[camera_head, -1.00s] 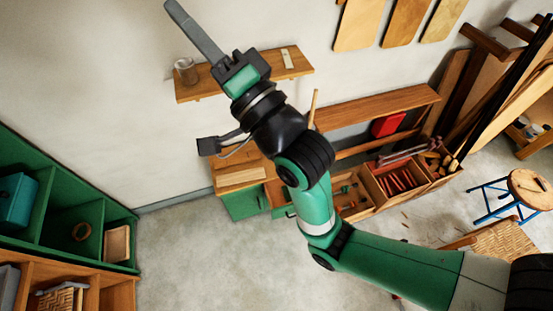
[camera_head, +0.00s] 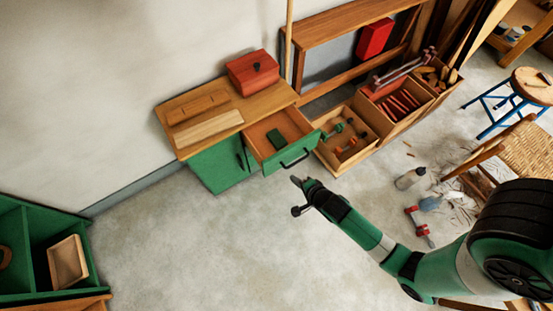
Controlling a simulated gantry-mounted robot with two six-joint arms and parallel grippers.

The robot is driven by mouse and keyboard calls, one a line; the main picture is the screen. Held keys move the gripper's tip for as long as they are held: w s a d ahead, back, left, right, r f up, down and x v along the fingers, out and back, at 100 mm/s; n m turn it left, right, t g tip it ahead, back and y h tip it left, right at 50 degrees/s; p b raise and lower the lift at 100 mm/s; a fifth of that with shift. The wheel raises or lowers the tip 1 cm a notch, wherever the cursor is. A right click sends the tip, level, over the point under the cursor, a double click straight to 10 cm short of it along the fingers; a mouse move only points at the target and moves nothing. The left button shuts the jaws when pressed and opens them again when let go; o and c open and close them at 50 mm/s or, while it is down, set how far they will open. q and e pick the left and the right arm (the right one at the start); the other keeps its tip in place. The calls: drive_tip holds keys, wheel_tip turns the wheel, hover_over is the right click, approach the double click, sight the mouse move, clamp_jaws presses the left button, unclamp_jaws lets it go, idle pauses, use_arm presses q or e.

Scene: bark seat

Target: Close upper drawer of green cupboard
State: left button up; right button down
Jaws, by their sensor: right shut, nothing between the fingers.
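The green cupboard (camera_head: 219,166) stands against the wall with a wooden top. Its upper drawer (camera_head: 281,139) is pulled out, with a green front and a dark bar handle (camera_head: 295,159). A dark green object (camera_head: 284,138) lies inside the drawer. My right gripper (camera_head: 296,194) is below and in front of the drawer front in the picture, apart from it. It is shut and empty. My left gripper is not in view.
A red box (camera_head: 253,72) sits on the cupboard top. Wooden tool bins (camera_head: 358,128) stand right of the drawer. Bottles (camera_head: 410,179) and a red tool (camera_head: 420,227) lie on the floor near my right arm. The floor (camera_head: 200,240) to the left is clear.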

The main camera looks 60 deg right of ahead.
drive_tip(key=b, duration=0.7)
approach(273, 160)
drive_tip(key=x, duration=0.5)
drive_tip(key=shift+s+a+f, duration=0.1)
drive_tip(key=shift+f, duration=0.35)
drive_tip(key=shift+w+d+r, duration=0.1)
drive_tip(key=shift+w+d, duration=0.1)
drive_tip(key=shift+w, duration=0.2)
